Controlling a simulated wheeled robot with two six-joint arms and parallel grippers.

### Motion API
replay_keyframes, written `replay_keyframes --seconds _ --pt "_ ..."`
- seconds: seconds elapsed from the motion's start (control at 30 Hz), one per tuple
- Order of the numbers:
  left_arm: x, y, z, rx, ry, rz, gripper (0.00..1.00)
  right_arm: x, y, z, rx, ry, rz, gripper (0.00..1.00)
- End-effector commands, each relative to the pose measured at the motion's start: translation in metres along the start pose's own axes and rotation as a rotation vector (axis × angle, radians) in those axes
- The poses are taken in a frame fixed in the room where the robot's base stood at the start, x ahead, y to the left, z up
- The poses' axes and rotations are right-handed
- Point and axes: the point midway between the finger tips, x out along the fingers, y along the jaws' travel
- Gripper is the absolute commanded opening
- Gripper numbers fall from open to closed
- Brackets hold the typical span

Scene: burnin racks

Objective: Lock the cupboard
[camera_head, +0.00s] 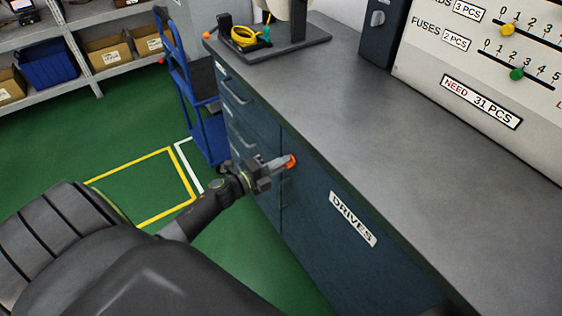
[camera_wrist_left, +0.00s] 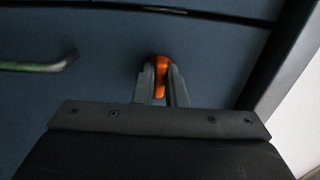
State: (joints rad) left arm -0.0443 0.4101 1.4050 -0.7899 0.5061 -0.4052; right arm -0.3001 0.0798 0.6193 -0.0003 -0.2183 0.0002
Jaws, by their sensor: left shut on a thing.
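The cupboard (camera_head: 325,245) is a dark blue front under the grey worktop, with a white DRIVES label (camera_head: 352,218). A small orange knob or key (camera_head: 291,161) sits near the upper left corner of its door. My left gripper (camera_head: 283,163) reaches it from the left and is shut on it. In the left wrist view the two fingers (camera_wrist_left: 161,88) stand close on either side of the orange piece (camera_wrist_left: 161,68), against the dark blue panel. The fingers hide part of the orange piece. My right gripper is not in view.
Drawers with bar handles (camera_head: 236,94) are left of the cupboard door; a handle (camera_wrist_left: 42,66) shows in the left wrist view. The worktop (camera_head: 370,130) is mostly clear. A blue trolley (camera_head: 206,130) stands behind on the green floor.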

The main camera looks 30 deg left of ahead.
Motion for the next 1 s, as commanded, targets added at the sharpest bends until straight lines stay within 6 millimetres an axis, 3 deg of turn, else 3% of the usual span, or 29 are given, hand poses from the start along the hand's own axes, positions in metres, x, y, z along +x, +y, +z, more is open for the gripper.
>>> replay_keyframes --seconds 0.43,0.47,0.63,1.0 --pt "0.0012 -0.0016 0.0004 -0.013 0.0 -0.004 0.0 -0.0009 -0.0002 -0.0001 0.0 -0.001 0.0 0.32" --pt "0.0013 -0.0016 0.0004 -0.013 0.0 -0.004 0.12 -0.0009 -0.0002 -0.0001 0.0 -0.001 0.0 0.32" --pt "0.001 -0.0011 0.0003 -0.012 0.0 -0.002 0.33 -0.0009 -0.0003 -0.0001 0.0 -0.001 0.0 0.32" --pt "0.0001 -0.0001 0.0 -0.011 0.0 -0.001 0.33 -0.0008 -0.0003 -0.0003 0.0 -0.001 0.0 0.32"
